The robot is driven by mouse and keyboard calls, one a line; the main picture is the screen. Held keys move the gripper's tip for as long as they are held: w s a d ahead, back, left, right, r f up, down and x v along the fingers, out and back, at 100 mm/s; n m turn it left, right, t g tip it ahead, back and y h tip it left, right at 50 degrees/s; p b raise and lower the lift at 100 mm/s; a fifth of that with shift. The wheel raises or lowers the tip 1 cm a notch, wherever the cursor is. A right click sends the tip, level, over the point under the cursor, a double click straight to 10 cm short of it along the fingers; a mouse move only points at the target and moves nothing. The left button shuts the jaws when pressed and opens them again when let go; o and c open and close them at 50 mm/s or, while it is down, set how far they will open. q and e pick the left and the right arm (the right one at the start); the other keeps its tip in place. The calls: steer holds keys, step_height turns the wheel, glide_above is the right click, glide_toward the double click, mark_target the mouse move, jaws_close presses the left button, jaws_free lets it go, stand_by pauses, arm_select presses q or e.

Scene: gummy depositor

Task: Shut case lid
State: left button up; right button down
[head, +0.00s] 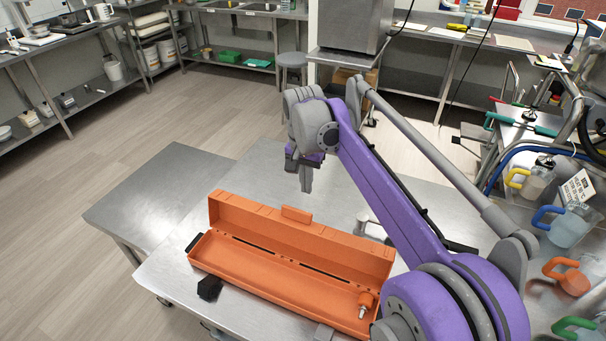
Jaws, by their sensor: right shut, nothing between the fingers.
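The orange case (270,279) lies open on the metal table, long and shallow. Its lid (300,244) stands up along the far long side, with an orange latch tab (296,214) at its top edge. A small orange-handled tool (365,302) lies in the right end of the case. My right gripper (306,184) is shut and empty. It points down beyond the lid's top edge and appears apart from it. My left gripper is not in view.
A black object (209,287) lies at the case's front left. A lower metal table (160,195) stands to the left. Jugs with coloured handles (567,226) crowd the right side. The tabletop (262,165) behind the case is mostly clear.

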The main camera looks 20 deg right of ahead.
steer(key=shift+s+a+f, duration=0.55)
steer(key=shift+a+f, duration=0.15)
steer(key=shift+f, duration=0.05)
steer(key=shift+s+a+f, duration=0.55)
steer(key=shift+a+f, duration=0.15)
steer(key=shift+f, duration=0.05)
